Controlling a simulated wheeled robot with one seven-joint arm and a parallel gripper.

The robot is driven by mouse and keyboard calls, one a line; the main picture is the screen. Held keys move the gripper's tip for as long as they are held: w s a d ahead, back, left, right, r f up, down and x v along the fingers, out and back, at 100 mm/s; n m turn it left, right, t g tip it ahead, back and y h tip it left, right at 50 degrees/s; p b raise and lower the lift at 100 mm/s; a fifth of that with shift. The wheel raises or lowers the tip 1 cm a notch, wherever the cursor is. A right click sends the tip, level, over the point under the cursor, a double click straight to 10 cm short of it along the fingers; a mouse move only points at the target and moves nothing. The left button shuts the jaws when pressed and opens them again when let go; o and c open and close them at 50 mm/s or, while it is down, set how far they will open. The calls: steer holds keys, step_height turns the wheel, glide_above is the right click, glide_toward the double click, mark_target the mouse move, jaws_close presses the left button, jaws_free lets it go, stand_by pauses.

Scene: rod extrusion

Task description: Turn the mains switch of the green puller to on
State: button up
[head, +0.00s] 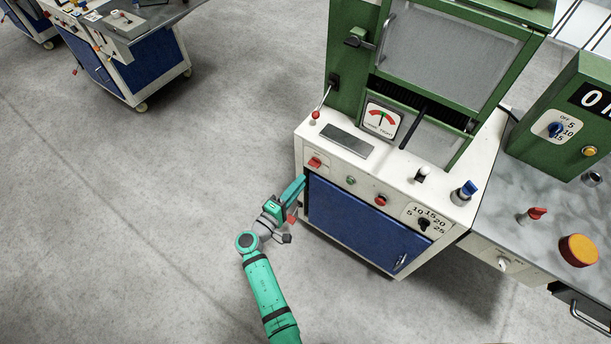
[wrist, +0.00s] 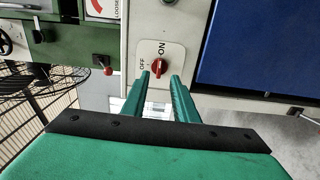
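The green puller (head: 345,75) has a green upper frame and a white base with a blue door. Its red mains switch (head: 314,162) sits at the left end of the base's front panel. In the wrist view the red switch (wrist: 159,68) is on a white plate marked OFF and ON. Its handle looks lined up with the ON side, but I cannot tell which end is the pointer. My gripper (head: 299,182) is just below the switch in the head view. In the wrist view my gripper's fingers (wrist: 160,76) are apart, with the switch showing between their tips. Contact is not clear.
A green button (head: 351,180), a red button (head: 380,200) and a numbered dial (head: 424,224) share the panel. A small lever with a red ball (head: 315,115) stands above the switch. Another bench (head: 480,225) adjoins on the right.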

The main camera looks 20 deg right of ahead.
steer(key=v, duration=0.3)
steer(key=shift+s+a, duration=0.2)
stand_by(0.4)
steer(key=s+a+f+y, duration=0.4)
steer(key=s+f+y, duration=0.2)
steer(key=s+f, duration=0.55)
steer(key=s+a+m+y, duration=0.1)
steer(key=s+a+y, duration=0.4)
steer(key=s, duration=0.7)
steer(key=s+r+m+t+y, duration=0.1)
steer(key=s+r, duration=0.3)
steer(key=r, duration=0.4)
steer(key=s+a+r+m+t+y, duration=0.1)
steer(key=s+r+m+t, duration=0.1)
steer(key=s+r, duration=0.3)
steer(key=s+a+r+m+t+y, duration=0.1)
steer(key=s+r+m, duration=0.2)
steer(key=r, duration=0.9)
steer(key=shift+v, duration=1.15)
